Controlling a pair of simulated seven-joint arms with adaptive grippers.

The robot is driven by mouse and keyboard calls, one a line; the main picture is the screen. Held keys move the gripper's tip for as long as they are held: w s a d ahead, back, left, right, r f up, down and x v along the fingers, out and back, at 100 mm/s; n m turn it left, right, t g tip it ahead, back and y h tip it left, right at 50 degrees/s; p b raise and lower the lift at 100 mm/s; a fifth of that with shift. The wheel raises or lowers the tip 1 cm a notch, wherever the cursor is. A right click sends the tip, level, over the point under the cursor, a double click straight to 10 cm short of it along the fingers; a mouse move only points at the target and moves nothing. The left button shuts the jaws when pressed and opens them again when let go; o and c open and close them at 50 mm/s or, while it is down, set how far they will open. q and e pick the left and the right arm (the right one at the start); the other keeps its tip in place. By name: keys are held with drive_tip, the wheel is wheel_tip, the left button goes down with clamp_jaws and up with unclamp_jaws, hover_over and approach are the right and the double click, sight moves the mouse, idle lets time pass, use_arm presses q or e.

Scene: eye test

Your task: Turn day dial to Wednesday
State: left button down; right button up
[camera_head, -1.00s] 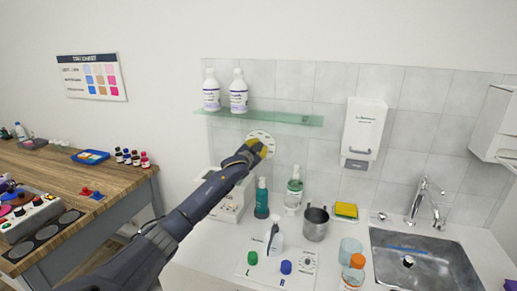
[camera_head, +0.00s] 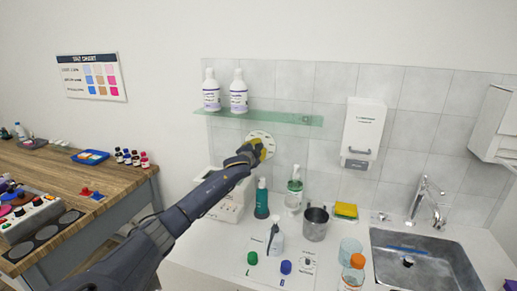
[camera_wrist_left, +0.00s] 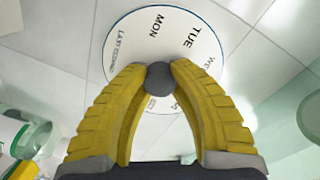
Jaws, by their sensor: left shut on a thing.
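The day dial is a round white disc (camera_head: 265,139) on the tiled wall below the glass shelf. In the left wrist view the dial (camera_wrist_left: 130,40) shows MON and TUE, part of a word starting WE, and text that seems to read LAST CLEANED. A dark grey knob (camera_wrist_left: 160,78) sits at its middle. My left gripper (camera_head: 255,147) has its yellow fingers shut on the knob; it also shows in the left wrist view (camera_wrist_left: 159,72). The fingers and knob hide the lower part of the dial. My right gripper is not in view.
A glass shelf (camera_head: 290,119) with two white bottles (camera_head: 238,94) is just above the dial. Below stand a white device (camera_head: 228,205), a teal bottle (camera_head: 262,201), a clear pump bottle (camera_head: 294,192) and a metal cup (camera_head: 315,224). A sink (camera_head: 425,262) is at right.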

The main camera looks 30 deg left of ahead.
use_arm(q)
drive_tip(key=shift+a+f, duration=0.1)
drive_tip(key=shift+a, duration=0.05)
drive_tip(key=c, duration=1.3)
unclamp_jaws()
drive_tip(key=o, duration=0.3)
drive_tip(key=shift+s, duration=0.1)
drive_tip(key=v, duration=1.2)
